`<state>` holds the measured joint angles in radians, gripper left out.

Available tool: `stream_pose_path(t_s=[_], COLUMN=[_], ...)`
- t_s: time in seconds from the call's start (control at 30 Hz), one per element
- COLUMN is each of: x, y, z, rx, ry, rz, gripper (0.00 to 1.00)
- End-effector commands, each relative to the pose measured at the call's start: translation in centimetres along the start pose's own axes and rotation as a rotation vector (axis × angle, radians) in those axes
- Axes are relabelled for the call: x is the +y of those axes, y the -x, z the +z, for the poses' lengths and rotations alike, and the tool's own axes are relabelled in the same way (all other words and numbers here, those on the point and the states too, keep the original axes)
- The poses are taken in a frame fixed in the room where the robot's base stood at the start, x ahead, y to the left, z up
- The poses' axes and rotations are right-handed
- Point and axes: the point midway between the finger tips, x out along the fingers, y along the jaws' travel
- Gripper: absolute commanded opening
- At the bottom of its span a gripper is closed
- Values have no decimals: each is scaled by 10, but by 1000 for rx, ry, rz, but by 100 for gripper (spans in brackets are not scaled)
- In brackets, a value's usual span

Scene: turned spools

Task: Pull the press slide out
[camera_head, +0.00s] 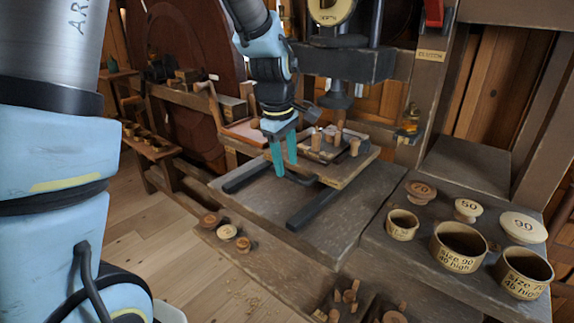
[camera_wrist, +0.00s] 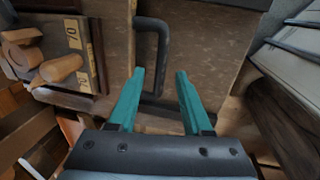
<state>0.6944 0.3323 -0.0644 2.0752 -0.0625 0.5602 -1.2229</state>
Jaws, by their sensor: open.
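The press slide (camera_head: 352,176) is a wooden board on two dark rails under the press, with turned wooden pieces on top. Its dark bar handle (camera_wrist: 163,45) is on its near side. My gripper (camera_head: 283,170) points down at this handle, with its teal fingers apart. In the wrist view, my gripper (camera_wrist: 160,72) has one finger on each side of the lower part of the handle in the picture. No grip on it shows, and I cannot tell whether either finger touches it. In the head view the fingers hide part of the handle.
Dark rails (camera_head: 312,209) extend over the grey bench in front of the slide, and the bench there is clear. Labelled cups (camera_head: 458,247) and round lids (camera_head: 523,227) stand at right. Small spools (camera_head: 227,232) lie on a lower ledge. The press ram (camera_head: 340,94) hangs above.

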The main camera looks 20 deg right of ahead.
Motion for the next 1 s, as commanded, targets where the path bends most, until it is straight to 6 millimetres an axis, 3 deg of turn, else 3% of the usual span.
stream_pose_path(t_s=[0.2, 0.53, 1.0], x=[0, 0, 0], y=[-22, -25, -25], z=[0, 0, 0], rx=[0, 1, 1], ry=[0, 0, -1], rz=[-1, 1, 0], gripper=[50, 50, 0])
